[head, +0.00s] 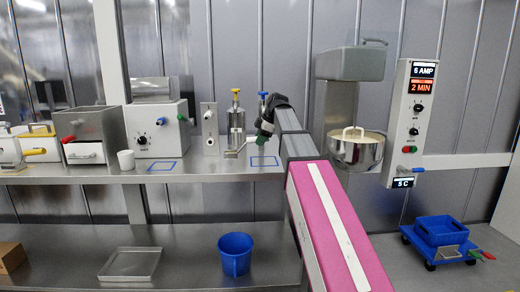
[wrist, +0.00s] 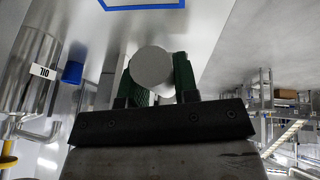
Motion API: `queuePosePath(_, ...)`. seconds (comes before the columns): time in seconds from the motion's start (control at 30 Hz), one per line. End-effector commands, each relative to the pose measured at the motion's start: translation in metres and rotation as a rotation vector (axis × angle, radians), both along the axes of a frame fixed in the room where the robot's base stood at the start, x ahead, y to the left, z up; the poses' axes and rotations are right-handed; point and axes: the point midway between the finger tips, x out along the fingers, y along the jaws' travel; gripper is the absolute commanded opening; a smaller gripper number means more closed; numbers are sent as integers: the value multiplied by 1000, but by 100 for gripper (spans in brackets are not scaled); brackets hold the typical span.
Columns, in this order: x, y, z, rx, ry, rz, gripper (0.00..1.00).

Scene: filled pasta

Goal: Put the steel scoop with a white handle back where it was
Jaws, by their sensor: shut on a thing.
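My gripper (head: 262,136) is above the right part of the steel worktop, near the right blue-outlined square (head: 264,161). In the wrist view its green fingers (wrist: 155,85) are shut on a pale, round-ended thing (wrist: 153,66), which looks like the end of the scoop's white handle. The blue outline also shows at the top of the wrist view (wrist: 142,3), apart from the held end.
A steel oil dispenser (head: 236,122) with a yellow top stands just left of my gripper; its labelled cylinder fills the wrist view's left side (wrist: 30,75). A white cup (head: 126,160) and another blue square (head: 161,166) lie further left. A mixer bowl (head: 356,152) stands right.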

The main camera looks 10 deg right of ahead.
Motion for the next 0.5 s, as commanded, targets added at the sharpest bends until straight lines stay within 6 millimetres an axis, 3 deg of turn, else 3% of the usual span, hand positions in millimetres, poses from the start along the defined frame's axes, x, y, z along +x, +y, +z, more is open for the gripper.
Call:
queuePosePath(0.3,-1,0,-36,1,1,0,5)
queuePosePath(0.5,0,0,-39,1,-1,0,5)
